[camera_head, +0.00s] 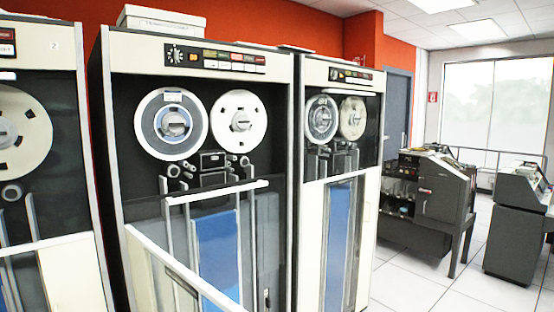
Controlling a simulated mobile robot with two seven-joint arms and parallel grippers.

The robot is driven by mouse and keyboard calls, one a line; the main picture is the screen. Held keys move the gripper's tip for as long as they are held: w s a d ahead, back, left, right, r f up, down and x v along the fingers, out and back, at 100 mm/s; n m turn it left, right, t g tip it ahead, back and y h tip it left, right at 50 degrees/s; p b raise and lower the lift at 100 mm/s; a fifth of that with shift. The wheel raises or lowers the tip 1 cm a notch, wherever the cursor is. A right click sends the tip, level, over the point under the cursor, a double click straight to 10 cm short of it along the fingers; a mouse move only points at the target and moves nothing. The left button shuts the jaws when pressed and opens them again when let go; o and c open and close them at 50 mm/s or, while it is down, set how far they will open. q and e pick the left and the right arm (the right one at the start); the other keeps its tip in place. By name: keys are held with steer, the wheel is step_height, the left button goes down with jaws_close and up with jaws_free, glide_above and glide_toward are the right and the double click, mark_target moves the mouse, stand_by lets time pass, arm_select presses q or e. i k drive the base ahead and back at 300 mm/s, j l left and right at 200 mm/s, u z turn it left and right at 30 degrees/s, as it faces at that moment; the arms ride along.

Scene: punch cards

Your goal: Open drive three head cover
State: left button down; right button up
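A tall tape drive (283,190) stands in the middle, between a drive at the left edge and another at right. A "2" shows on the left drive (66,60); I cannot read a number on the middle one, so I cannot tell for sure which is drive three. The middle drive carries a grey-centred reel (171,124) and a white reel (238,121). A small dark head block (212,160) sits below and between them; I cannot tell whether its cover is open or shut. Neither of my grippers is in view.
A pale diagonal rail (184,271) with a clear panel projects before the middle drive's lower front. The right drive (369,190) stands close beside it. Dark machines (443,200) stand at right. Tiled floor (412,285) is clear before them.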

mark_target(210, 161)
steer(key=l+z, duration=0.1)
steer(key=z, duration=0.4)
steer(key=i+z, duration=0.15)
steer(key=z, duration=0.8)
steer(key=i+l, duration=0.1)
steer(key=i, duration=0.6)
steer(key=i+l, duration=0.1)
steer(key=i, duration=0.6)
steer(key=i+u, duration=0.25)
steer(key=u, duration=0.15)
steer(key=i+u, duration=0.55)
steer(key=u, duration=0.2)
steer(key=i+u, duration=0.15)
steer(key=u, duration=0.25)
steer(key=i+u, duration=0.2)
steer(key=u, duration=0.15)
steer(key=i+u, duration=0.15)
steer(key=u, duration=0.25)
steer(key=i+u, duration=0.2)
steer(key=u, duration=0.15)
